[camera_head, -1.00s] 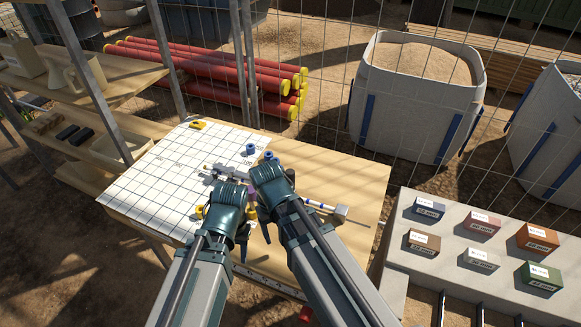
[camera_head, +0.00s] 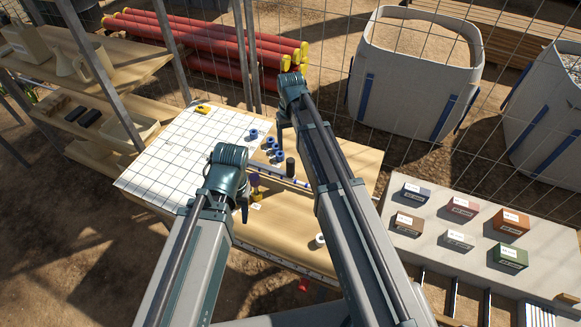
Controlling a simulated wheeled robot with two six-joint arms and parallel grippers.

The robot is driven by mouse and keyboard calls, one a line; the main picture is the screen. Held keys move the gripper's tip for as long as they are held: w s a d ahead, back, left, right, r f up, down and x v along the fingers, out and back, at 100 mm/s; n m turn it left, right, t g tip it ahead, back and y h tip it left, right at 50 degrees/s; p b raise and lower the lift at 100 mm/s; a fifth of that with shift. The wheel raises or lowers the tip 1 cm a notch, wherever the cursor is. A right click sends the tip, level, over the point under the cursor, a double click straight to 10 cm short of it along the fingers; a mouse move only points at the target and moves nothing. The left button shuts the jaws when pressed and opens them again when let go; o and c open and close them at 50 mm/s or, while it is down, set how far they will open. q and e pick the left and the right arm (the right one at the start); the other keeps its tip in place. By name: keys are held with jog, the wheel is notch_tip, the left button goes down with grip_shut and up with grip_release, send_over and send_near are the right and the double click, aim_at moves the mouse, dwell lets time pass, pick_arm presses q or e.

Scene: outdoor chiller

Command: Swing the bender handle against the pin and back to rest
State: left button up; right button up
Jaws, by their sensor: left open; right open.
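The bender on the wooden bench is partly hidden by my arms. A blue and white bar (camera_head: 291,181), possibly its handle or the tube, runs to the right between my two arms. A dark upright cylinder (camera_head: 290,166) stands just behind the bar; I cannot tell if it is the pin. A purple part (camera_head: 254,180) and a yellow part (camera_head: 257,196) show right beside my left gripper (camera_head: 240,198). That gripper is open, low over the bench. My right gripper (camera_head: 281,128) is open, farther back and above the bench's far side. Its fingers are mostly hidden.
The bench (camera_head: 285,228) carries a white grid sheet (camera_head: 165,165) with a yellow item (camera_head: 203,108). A wire fence and red pipes (camera_head: 215,45) stand behind. Small boxes (camera_head: 511,222) sit at right.

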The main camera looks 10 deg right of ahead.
aim_at(290, 167)
notch_tip(290, 167, down, 13)
jog(key=b, duration=1.3)
jog(key=shift+f, duration=0.15)
jog(key=shift+c, duration=0.3)
grip_shut()
